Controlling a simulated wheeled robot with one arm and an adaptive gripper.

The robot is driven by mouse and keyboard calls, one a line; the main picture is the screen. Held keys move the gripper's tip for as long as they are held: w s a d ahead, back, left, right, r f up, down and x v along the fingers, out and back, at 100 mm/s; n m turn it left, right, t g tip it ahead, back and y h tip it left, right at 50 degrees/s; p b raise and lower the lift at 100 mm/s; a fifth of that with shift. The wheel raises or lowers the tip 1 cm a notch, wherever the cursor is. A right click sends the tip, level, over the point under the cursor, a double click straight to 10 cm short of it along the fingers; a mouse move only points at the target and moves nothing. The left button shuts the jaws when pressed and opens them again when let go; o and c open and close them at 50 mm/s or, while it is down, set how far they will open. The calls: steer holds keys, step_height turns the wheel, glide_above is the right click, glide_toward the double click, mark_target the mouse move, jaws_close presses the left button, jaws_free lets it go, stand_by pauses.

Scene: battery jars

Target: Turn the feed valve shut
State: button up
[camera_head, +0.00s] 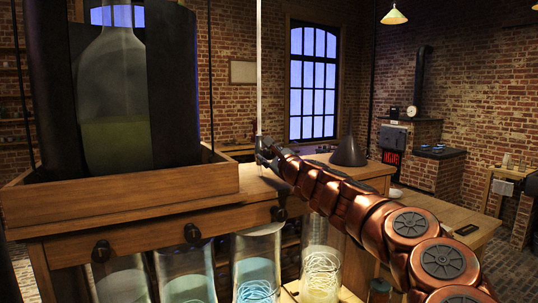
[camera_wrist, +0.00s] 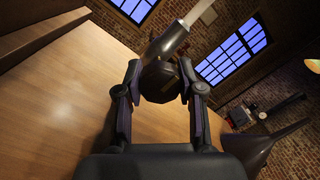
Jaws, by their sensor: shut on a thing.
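My copper-coloured arm reaches from the lower right to the top of the wooden stand. My gripper (camera_head: 266,150) is at its far end, beside the foot of a pale upright tube (camera_head: 259,70). In the wrist view my gripper (camera_wrist: 160,76) has its two dark fingers on either side of a dark, rounded knob, the feed valve (camera_wrist: 159,84), and is shut on it. A grey metal fitting (camera_wrist: 168,40) extends from the knob towards the pale tube (camera_wrist: 205,10). In the head view the valve is hidden by the gripper or too small to make out.
A large glass bottle (camera_head: 115,95) stands in a wooden tray (camera_head: 130,205) at left. Several glass jars (camera_head: 257,265) stand below, with dark taps (camera_head: 193,232) above them. A dark cone (camera_head: 348,150) stands right of the gripper.

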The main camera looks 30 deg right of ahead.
steer(key=o, duration=1.2)
steer(key=shift+c, duration=0.2)
steer(key=s+a+f, duration=0.1)
steer(key=s, duration=1.1)
steer(key=shift+f, duration=0.1)
